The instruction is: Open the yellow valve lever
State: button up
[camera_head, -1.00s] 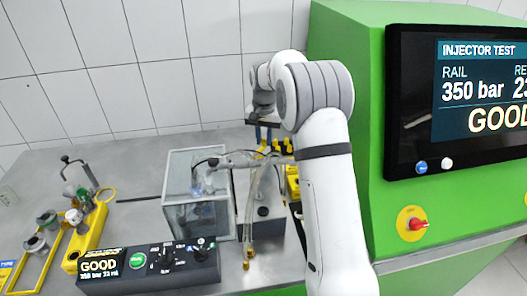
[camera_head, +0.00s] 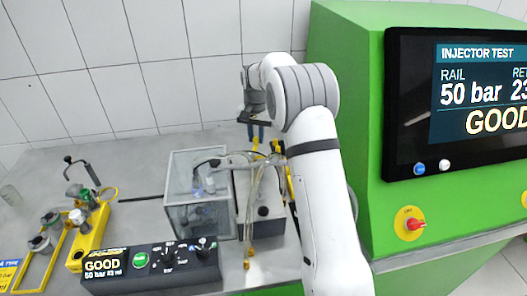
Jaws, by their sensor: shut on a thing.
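Another yellow part (camera_head: 275,146) stands just to the right of the fingers. My white arm covers much of the area to the right of the lever.
A clear glass box (camera_head: 200,215) stands left of the grey injector block (camera_head: 265,225) with its thin lines. A black control panel (camera_head: 150,268) lies in front. A yellow fixture (camera_head: 90,240) stands at left. The green machine (camera_head: 350,120) with its screen (camera_head: 470,100) borders my arm on the right.

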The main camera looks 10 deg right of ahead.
jog(key=shift+a, duration=0.15)
jog(key=shift+w+a+p, duration=0.2)
jog(key=shift+a+p, duration=0.1)
jog(key=shift+a, duration=0.5)
jog(key=o, duration=1.3)
notch_tip(320, 180, up, 6)
jog(key=p, duration=0.4)
jog(key=shift+r, duration=0.1)
